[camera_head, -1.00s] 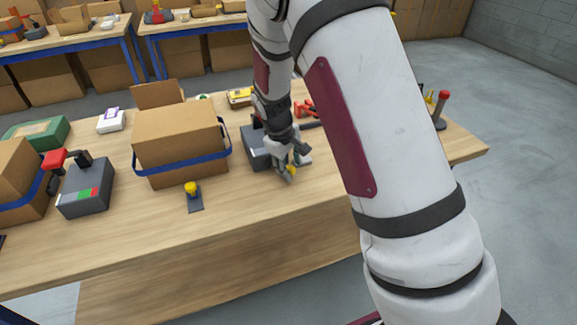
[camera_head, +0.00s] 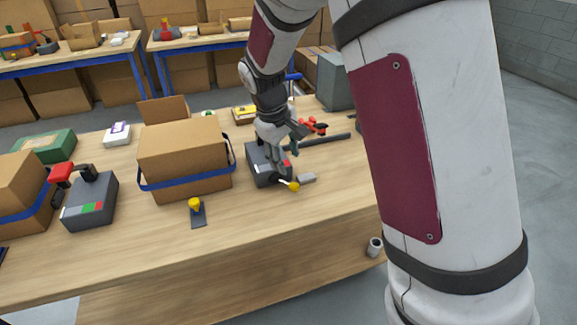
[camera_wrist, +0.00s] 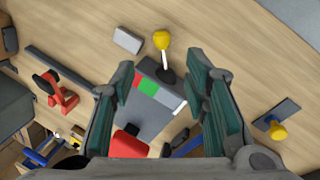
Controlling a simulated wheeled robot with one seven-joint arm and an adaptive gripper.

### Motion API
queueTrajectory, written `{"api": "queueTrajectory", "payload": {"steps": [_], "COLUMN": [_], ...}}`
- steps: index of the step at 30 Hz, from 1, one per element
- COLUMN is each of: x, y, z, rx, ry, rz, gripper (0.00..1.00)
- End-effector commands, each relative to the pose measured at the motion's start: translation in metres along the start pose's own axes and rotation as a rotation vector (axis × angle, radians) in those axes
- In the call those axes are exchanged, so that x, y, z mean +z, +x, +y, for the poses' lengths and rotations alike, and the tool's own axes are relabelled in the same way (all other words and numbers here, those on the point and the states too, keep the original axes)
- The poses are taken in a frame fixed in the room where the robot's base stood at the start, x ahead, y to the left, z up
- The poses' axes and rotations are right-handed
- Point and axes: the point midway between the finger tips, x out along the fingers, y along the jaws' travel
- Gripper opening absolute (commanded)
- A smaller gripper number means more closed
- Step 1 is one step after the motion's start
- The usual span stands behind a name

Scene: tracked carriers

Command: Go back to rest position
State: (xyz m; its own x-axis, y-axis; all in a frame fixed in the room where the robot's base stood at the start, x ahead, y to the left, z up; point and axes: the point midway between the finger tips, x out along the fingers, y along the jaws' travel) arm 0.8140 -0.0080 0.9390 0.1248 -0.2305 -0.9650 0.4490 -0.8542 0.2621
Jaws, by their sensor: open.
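My gripper (camera_head: 283,160) is over the grey device box (camera_head: 259,164) on the right part of the workbench. In the wrist view my gripper (camera_wrist: 161,70) has its two green-padded fingers spread apart with no object held between them. The grey device box (camera_wrist: 156,118) lies below and between the fingers, with a red, green and white panel and a red part near the palm. A yellow-knobbed lever (camera_wrist: 163,42) stands at its far end. I cannot tell whether the fingers touch the box.
A cardboard box with a blue strap (camera_head: 184,150) stands left of my gripper. A second grey device (camera_head: 90,202), a yellow-knobbed plate (camera_head: 197,214), a red clamp (camera_head: 313,126) and a small grey block (camera_head: 307,178) are on the workbench (camera_head: 150,262). The front strip is mostly clear.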

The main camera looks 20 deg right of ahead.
Motion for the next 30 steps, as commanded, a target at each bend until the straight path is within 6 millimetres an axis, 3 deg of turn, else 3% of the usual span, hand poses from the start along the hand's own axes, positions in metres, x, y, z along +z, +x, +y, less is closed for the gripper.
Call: {"api": "queueTrajectory", "payload": {"steps": [19,23,30], "x": [0.004,0.024,0.094], "y": [-0.014,-0.046,-0.130], "z": [0.001,0.001,-0.010], "rx": [-0.005,-0.027,-0.089], "ry": [0.012,0.061,0.201], "rz": [0.006,0.034,0.108], "gripper": [0.42,0.42,0.42]}}
